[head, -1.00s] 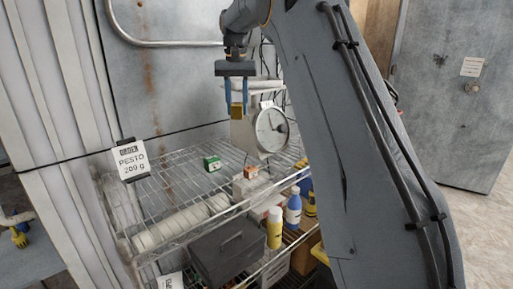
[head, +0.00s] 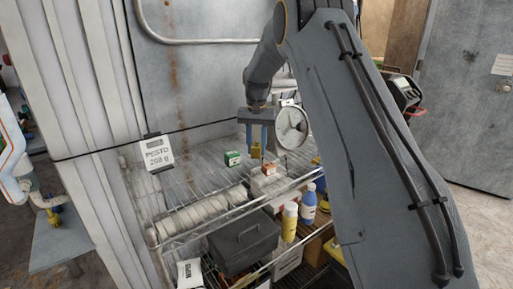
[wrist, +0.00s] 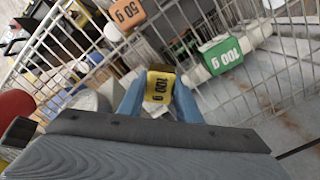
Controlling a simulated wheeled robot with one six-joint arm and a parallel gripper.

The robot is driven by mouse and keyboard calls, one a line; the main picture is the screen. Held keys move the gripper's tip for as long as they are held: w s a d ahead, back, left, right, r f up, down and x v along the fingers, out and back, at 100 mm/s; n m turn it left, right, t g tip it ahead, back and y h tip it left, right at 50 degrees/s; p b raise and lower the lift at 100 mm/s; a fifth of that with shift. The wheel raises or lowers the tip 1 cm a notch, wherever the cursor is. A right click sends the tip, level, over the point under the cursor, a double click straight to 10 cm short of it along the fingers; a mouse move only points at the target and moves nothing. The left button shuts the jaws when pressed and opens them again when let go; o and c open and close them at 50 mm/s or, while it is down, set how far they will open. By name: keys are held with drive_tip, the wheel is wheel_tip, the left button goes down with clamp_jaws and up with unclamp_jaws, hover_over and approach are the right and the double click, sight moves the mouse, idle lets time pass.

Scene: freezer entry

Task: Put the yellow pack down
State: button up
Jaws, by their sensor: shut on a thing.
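The yellow pack (head: 255,151) is between the blue fingers of my gripper (head: 257,143), above the wire shelf (head: 190,180). In the wrist view the yellow pack (wrist: 158,88) shows a "100 g" label, and my gripper (wrist: 160,95) is shut on it. A green pack (head: 232,159), labelled "100 g" in the wrist view (wrist: 221,54), sits on the shelf to the left of the yellow pack. An orange pack (head: 269,168), labelled "50 g" in the wrist view (wrist: 127,13), stands to the right and nearer the front. I cannot tell whether the yellow pack touches anything below.
A round dial scale (head: 292,127) stands right behind my gripper. A sign reading "PESTO 200 g" (head: 157,153) hangs at the left. A dark box (head: 243,240) and bottles (head: 308,203) are lower down.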

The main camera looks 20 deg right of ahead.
drive_tip(key=shift+f, duration=0.45)
drive_tip(key=shift+f, duration=0.1)
drive_tip(key=o, duration=1.1)
